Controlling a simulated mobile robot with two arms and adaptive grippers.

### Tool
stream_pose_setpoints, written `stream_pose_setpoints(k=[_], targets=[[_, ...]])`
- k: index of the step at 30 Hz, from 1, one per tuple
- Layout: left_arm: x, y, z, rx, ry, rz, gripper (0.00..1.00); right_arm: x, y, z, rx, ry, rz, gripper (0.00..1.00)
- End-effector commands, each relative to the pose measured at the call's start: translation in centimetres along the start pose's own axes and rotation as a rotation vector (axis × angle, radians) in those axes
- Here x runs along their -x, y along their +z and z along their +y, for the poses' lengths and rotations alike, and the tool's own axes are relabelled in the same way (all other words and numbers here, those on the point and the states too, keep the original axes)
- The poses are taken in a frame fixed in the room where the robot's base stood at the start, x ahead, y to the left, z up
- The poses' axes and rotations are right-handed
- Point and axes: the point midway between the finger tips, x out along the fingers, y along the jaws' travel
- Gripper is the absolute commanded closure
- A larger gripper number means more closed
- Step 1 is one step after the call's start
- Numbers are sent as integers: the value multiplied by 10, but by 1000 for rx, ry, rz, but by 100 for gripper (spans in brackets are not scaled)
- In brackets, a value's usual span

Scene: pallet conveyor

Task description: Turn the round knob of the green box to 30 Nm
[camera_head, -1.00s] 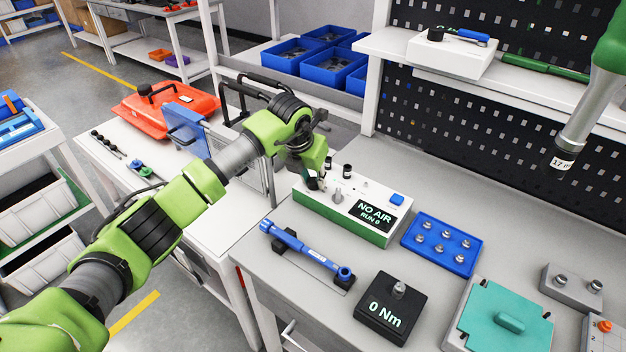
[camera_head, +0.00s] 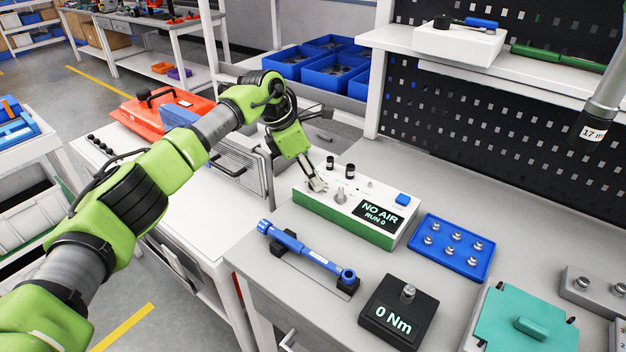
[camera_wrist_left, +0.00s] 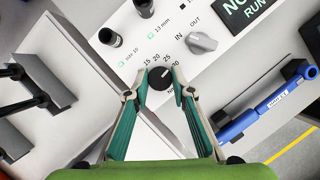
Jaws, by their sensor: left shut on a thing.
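The green box (camera_head: 345,229) stands on the grey bench, with a white top, green sides and a display reading "NO AIR RUN 0". Its round black knob (camera_wrist_left: 160,79) shows in the left wrist view beside a printed scale with 15, 20, 25 and 30. I cannot clearly tell which number its mark faces. My left gripper (camera_head: 317,186) reaches down onto the box top at its left end, its fingers shut on the knob from both sides. In the head view the gripper hides the knob.
A grey IN/OUT lever (camera_wrist_left: 202,43) and black posts (camera_wrist_left: 109,38) rise close to the knob. A blue torque wrench (camera_head: 307,252) lies in its holder in front. A black "0 Nm" tester (camera_head: 388,314) and a blue tray (camera_head: 450,250) stand to the right.

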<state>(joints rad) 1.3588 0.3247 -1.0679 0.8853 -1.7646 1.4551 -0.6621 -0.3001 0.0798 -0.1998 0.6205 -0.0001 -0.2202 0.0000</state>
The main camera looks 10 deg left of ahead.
Motion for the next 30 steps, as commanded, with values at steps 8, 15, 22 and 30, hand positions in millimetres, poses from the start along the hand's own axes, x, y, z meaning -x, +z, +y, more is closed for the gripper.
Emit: stream_pose_setpoints(k=[8, 15, 22, 30], targets=[[1, 1, 2, -104, -39, -2, 99, -4, 0, 0, 0, 0, 0, 52], [1, 1, 2, -134, -51, -1, 99, -4, 0, 0, 0, 0, 0, 52], [2, 1, 2, -137, -52, -1, 99, -4, 0, 0, 0, 0, 0, 52], [1, 1, 2, -136, -52, -1, 61, -4, 0, 0, 0, 0, 0, 52]])
